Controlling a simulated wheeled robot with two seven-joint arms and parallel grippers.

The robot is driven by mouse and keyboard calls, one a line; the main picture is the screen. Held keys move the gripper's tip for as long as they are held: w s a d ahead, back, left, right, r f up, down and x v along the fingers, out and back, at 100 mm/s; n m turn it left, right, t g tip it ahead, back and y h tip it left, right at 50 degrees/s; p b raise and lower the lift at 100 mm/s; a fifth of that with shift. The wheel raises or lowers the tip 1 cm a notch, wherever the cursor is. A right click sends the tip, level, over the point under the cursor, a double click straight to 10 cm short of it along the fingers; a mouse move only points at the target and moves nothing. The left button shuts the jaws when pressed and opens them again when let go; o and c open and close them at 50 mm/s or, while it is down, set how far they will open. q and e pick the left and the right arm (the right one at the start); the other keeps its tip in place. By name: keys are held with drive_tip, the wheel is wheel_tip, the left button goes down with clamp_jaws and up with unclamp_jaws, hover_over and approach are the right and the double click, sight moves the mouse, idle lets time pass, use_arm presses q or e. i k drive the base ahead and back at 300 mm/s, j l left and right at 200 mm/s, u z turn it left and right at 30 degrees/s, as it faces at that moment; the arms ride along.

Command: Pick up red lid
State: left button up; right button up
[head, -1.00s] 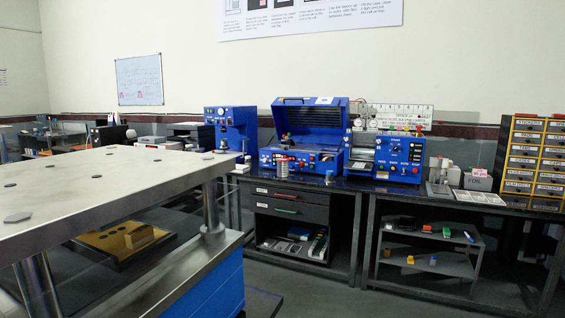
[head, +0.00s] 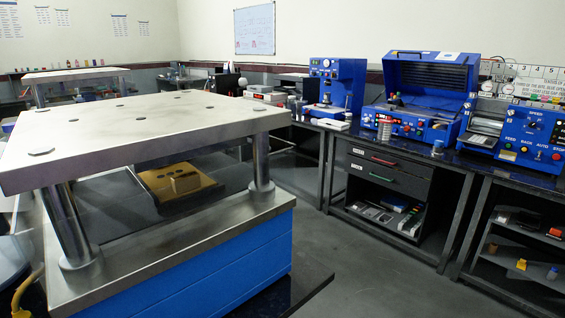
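I cannot make out a red lid for certain. A small stack with red and white bands (head: 386,129) stands on the dark workbench, in front of the blue machine with the raised hood. Neither of my grippers is in view.
A large steel-topped press (head: 150,128) on a blue base (head: 210,270) fills the left foreground. The dark bench with blue machines (head: 425,100) and a drawer cabinet (head: 385,175) stands on the right. Grey floor (head: 320,235) is clear between them.

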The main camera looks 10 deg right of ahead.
sight(387, 120)
drive_tip(key=i+l, duration=0.3)
drive_tip(key=l, duration=0.2)
drive_tip(key=i+l, duration=0.25)
drive_tip(key=l, duration=0.2)
drive_tip(key=i+l, duration=0.3)
drive_tip(key=l, duration=0.2)
drive_tip(key=i+l, duration=0.25)
drive_tip(key=l, duration=0.25)
drive_tip(key=i+l+z, duration=0.1)
drive_tip(key=i+l, duration=0.15)
drive_tip(key=l, duration=0.2)
drive_tip(key=i+l, duration=0.3)
drive_tip(key=l, duration=0.15)
